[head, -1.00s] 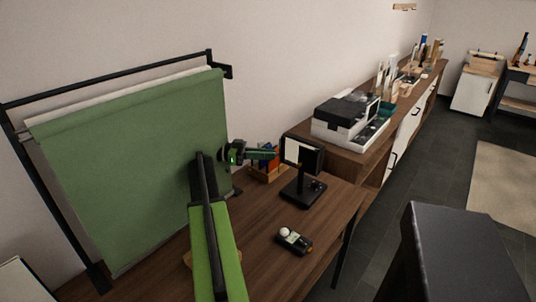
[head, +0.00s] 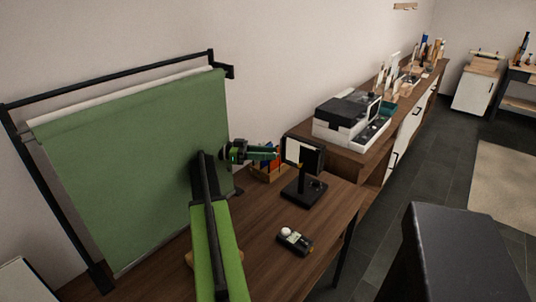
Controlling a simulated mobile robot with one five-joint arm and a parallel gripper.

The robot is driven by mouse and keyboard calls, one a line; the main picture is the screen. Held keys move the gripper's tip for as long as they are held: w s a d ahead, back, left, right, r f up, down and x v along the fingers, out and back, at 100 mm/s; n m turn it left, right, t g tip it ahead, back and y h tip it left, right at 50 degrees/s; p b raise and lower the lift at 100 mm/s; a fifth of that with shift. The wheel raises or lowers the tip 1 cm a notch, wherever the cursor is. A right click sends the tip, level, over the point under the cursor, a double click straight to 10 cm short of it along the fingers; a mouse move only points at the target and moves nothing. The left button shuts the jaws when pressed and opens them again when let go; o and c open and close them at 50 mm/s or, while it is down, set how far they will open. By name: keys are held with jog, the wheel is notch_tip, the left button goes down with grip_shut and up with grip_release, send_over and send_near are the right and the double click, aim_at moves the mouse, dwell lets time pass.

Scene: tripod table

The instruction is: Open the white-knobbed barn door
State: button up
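A small black lamp head (head: 305,153) with a pale lit face stands on a black post and base on the wooden table (head: 262,245). Dark edging shows around its face, but I cannot make out a separate barn door flap or a white knob on it. My gripper (head: 276,153) reaches in from the left at the height of the lamp head, with its tip close to the lamp's left edge. I cannot tell whether it touches. Its fingers are too small and dark to tell open from shut.
A wooden box of coloured items (head: 268,175) sits below my gripper. A green backdrop (head: 130,165) on a black frame stands at left. A small black meter with a white dome (head: 294,240) lies in front of the lamp. A white-and-black machine (head: 345,118) stands on the cabinet beyond.

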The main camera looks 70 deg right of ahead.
jog(key=s+a+r+p, duration=0.2)
jog(key=s+r+p, duration=0.8)
jog(key=s, duration=0.1)
jog(key=shift+s+a+r, duration=0.2)
jog(key=shift+a+r, duration=0.1)
jog(key=shift+r, duration=0.1)
